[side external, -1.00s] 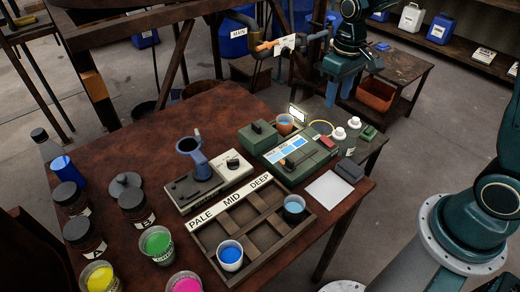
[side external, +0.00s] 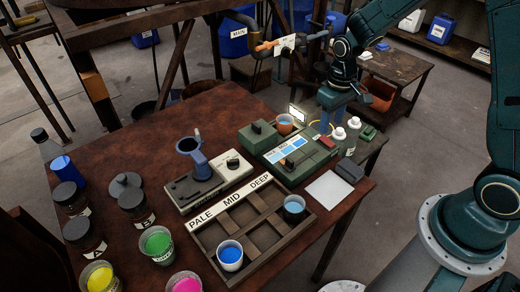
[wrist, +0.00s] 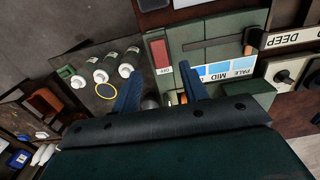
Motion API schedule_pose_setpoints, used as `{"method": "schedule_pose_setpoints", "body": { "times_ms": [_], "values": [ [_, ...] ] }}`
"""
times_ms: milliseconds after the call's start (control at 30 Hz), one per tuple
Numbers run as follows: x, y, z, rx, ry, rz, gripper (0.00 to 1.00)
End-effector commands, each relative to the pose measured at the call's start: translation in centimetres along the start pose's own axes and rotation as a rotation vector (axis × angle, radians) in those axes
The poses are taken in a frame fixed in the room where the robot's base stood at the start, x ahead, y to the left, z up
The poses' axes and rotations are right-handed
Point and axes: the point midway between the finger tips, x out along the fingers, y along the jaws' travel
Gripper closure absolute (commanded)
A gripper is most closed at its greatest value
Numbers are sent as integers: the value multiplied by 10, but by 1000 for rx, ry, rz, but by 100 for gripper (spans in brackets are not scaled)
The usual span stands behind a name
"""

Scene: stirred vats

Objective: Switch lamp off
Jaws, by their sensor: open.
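The lit lamp panel (side external: 297,113) glows white at the back of the green colour-check box (side external: 277,155), behind a cup of blue liquid (side external: 285,124). The box carries blue swatches and a red block (side external: 327,143), which also shows in the wrist view (wrist: 159,55) with a small white label beside it, too small to read surely. My gripper (side external: 330,124) points down by the box's back right corner. In the wrist view its two blue fingers (wrist: 162,88) are apart and empty, with the box just beyond them. Whether a fingertip touches anything is unclear.
White-capped bottles (side external: 345,128) and a yellow ring stand close beside my gripper. The tray of compartments (side external: 260,250) holds two blue cups. A grey device (side external: 205,183) stands left of the box. A white sheet (side external: 329,189) lies in front.

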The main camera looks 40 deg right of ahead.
Motion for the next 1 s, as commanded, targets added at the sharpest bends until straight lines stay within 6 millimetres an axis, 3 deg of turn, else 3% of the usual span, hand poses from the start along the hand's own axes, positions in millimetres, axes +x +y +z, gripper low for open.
{"method": "schedule_pose_setpoints", "body": {
  "times_ms": [200, 400, 867, 1000],
  "values": [
    [30, 0, 1, 0, -4, 0, 56],
    [48, 0, 0, 0, -3, 0, 56],
    [56, 0, 0, 0, 0, 0, 56],
    [56, 0, 0, 0, 0, 0, 80]
  ]
}}
